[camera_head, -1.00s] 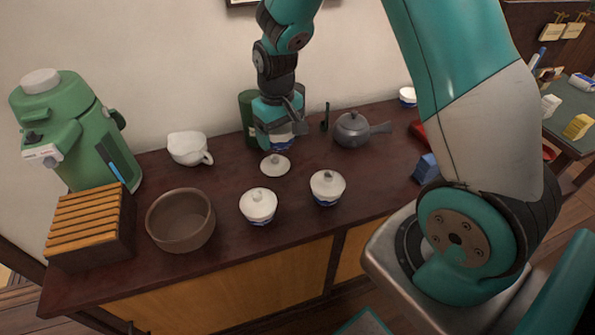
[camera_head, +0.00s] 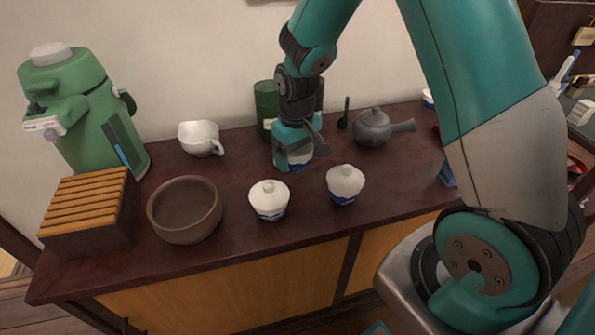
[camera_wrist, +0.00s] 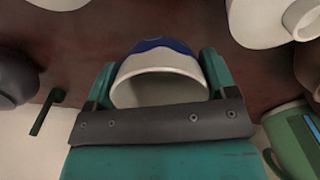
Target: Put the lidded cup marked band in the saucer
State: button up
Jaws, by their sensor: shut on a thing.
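My gripper (camera_head: 298,164) is shut on a white cup with blue marking (camera_wrist: 160,78), low over the dark counter. The wrist view looks at its rim and pale inside; I see no lid on it. It also shows partly below the fingers in the head view (camera_head: 300,157). I cannot tell whether it touches the counter. Two lidded white cups with blue marks stand in front, one on the left (camera_head: 269,200) and one on the right (camera_head: 345,184). Which marking is the band is too small to tell. I cannot make out a saucer.
A brown bowl (camera_head: 185,209), a slatted wooden box (camera_head: 85,212), a green dispenser (camera_head: 80,110) and a white pitcher (camera_head: 200,138) are on the left. A green canister (camera_head: 266,103) stands behind my gripper. A grey teapot (camera_head: 372,127) stands on the right.

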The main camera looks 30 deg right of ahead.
jog(key=shift+f, duration=2.5)
jog(key=shift+f+b, duration=0.1)
jog(key=shift+b, duration=0.2)
jog(key=o, duration=1)
